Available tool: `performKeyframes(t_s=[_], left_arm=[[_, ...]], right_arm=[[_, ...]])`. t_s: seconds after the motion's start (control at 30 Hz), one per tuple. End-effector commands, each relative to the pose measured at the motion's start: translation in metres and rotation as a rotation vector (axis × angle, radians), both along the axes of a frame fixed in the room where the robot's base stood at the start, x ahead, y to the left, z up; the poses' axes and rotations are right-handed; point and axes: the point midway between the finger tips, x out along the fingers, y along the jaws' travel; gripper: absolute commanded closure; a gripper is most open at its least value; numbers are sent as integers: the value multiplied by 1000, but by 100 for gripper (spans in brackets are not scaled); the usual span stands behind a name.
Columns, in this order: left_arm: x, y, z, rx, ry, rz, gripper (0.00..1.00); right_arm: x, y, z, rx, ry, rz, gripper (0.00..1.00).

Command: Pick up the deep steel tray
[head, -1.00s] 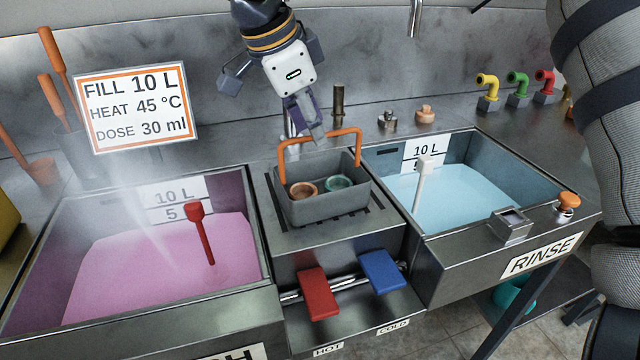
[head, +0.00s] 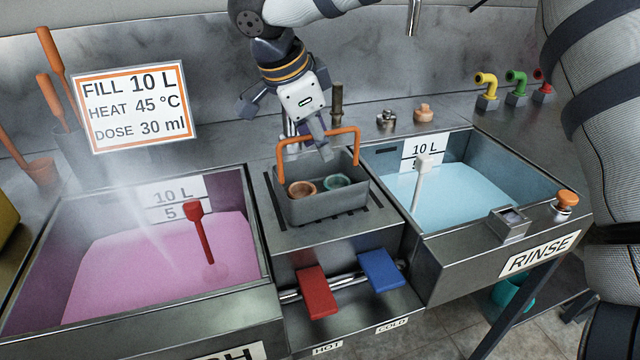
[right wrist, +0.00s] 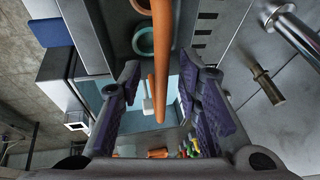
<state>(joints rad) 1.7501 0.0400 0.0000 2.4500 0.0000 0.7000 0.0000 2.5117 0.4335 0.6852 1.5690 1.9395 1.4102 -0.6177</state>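The deep grey tray (head: 322,208) stands on the drain ledge between the two basins in the head view. An orange handle (head: 298,140) arches over it, and an orange ring (head: 302,188) and a teal ring (head: 336,181) lie inside. My right gripper (head: 322,148) is at the middle of the handle, above the tray. In the right wrist view its fingers (right wrist: 163,108) are apart, with the orange handle bar (right wrist: 160,65) running between them. My left gripper is not in view.
A basin of pink liquid (head: 150,265) with a red stick is at left, and a blue rinse basin (head: 450,195) at right. Red (head: 317,292) and blue (head: 381,271) pedals sit below. A sign (head: 135,105) and several coloured taps stand behind.

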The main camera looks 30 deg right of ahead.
Motion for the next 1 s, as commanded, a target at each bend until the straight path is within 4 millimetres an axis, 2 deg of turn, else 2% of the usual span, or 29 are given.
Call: performKeyframes(t_s=[0.17,0.3,0.33,0.77,0.87,1.0], left_arm=[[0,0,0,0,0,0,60],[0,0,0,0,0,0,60],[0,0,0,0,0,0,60],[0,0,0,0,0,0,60],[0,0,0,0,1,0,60],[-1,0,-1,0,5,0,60]], right_arm=[[0,0,0,0,0,0,68],[0,0,0,0,0,0,98],[0,0,0,0,0,0,100],[0,0,3,-1,-2,0,100],[0,0,10,-1,-2,1,100],[1,0,30,-1,-3,0,100]])
